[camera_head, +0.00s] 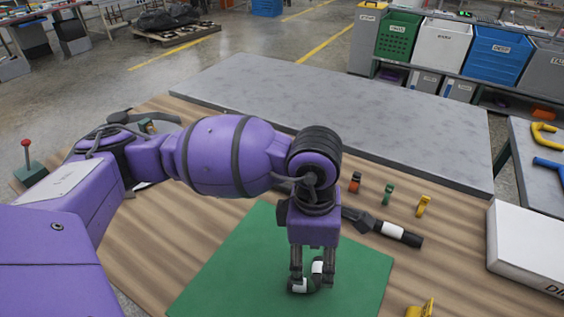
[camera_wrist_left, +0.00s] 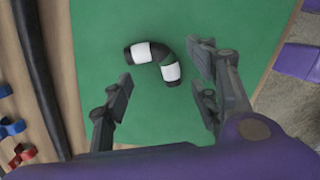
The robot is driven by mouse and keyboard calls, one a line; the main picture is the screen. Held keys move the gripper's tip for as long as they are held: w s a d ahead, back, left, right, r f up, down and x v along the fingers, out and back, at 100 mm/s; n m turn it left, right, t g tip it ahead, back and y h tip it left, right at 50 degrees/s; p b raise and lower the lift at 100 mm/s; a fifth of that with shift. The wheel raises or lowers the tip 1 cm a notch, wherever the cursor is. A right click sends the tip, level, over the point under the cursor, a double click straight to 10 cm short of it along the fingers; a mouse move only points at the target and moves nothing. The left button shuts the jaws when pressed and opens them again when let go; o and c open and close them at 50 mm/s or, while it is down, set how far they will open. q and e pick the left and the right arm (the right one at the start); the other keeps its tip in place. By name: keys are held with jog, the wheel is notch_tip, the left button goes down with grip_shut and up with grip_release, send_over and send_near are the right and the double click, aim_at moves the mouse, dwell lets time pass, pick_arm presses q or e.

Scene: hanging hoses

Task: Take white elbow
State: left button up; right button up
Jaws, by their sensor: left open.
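The white elbow (camera_wrist_left: 153,60) is a short bent hose piece, black with white bands near its ends. It lies on the green mat (camera_wrist_left: 105,30) in the left wrist view, and in the head view it shows partly hidden at my fingertips (camera_head: 300,286). My left gripper (camera_head: 312,280) points down over the mat, fingers apart. My right gripper is not in view.
A black hose with a white band (camera_head: 392,230) lies right of my gripper. A white box (camera_head: 525,240) sits at the right. The grey slab (camera_head: 340,115) behind is clear.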

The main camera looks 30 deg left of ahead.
pick_arm(q)
jog(key=shift+s+a+y, duration=0.5)
jog(key=shift+a, duration=0.25)
jog(key=shift+s+d+f, duration=0.1)
jog(key=shift+s+f, duration=0.4)
jog(key=shift+f, duration=0.35)
jog(key=f, duration=0.4)
jog(key=shift+w+a+f, duration=0.15)
jog(key=shift+a+f, duration=0.05)
jog(key=shift+f, duration=0.6)
jog(key=c, duration=0.5)
grip_shut()
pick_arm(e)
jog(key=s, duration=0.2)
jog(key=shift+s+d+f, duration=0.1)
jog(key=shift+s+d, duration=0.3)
